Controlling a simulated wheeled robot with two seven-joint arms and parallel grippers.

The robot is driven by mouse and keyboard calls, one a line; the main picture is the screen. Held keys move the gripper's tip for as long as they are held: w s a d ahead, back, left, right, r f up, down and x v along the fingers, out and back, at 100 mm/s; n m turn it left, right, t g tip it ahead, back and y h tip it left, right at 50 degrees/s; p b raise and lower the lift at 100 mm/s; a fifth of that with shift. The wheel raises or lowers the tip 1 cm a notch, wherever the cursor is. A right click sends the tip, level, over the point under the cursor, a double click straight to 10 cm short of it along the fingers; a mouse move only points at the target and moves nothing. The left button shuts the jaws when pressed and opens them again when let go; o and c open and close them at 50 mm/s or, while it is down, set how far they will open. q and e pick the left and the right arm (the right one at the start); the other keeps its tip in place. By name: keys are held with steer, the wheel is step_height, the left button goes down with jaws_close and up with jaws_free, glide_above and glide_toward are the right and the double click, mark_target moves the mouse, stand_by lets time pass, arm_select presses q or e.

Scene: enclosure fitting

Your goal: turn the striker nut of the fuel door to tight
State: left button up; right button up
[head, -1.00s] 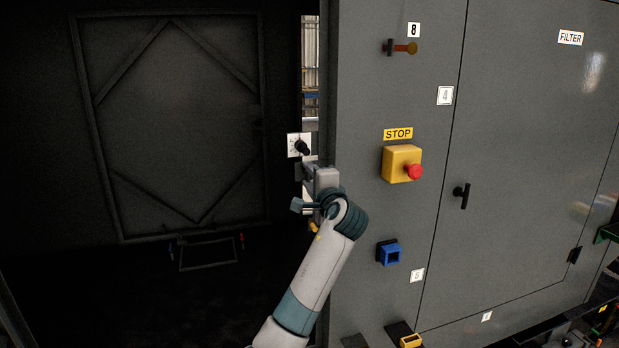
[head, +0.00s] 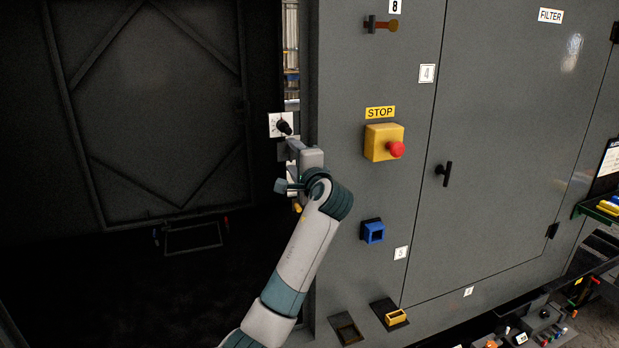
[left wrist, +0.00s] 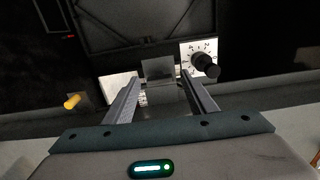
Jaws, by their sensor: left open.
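A black round knob (head: 284,127) stands out from a white dial plate (head: 274,124) on the narrow post beside the dark open doorway. In the left wrist view the knob (left wrist: 205,64) and its marked dial plate (left wrist: 187,51) lie just beyond and right of the right finger. I cannot tell which part is the striker nut. My left gripper (head: 294,150) is open, just below the knob; its fingers also show in the left wrist view (left wrist: 160,92).
The grey cabinet wall on the right carries a yellow stop box with red button (head: 384,143), a blue socket (head: 373,231) and a door handle (head: 444,174). A yellow peg (left wrist: 72,101) sits left of the fingers.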

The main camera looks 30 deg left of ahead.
arm_select(q)
steer(key=b+v, duration=0.7)
steer(key=v, duration=0.9)
steer(key=shift+s+d, duration=0.2)
steer(key=shift+d, duration=0.05)
steer(key=shift+w+f, duration=0.1)
steer(key=shift+f, duration=0.05)
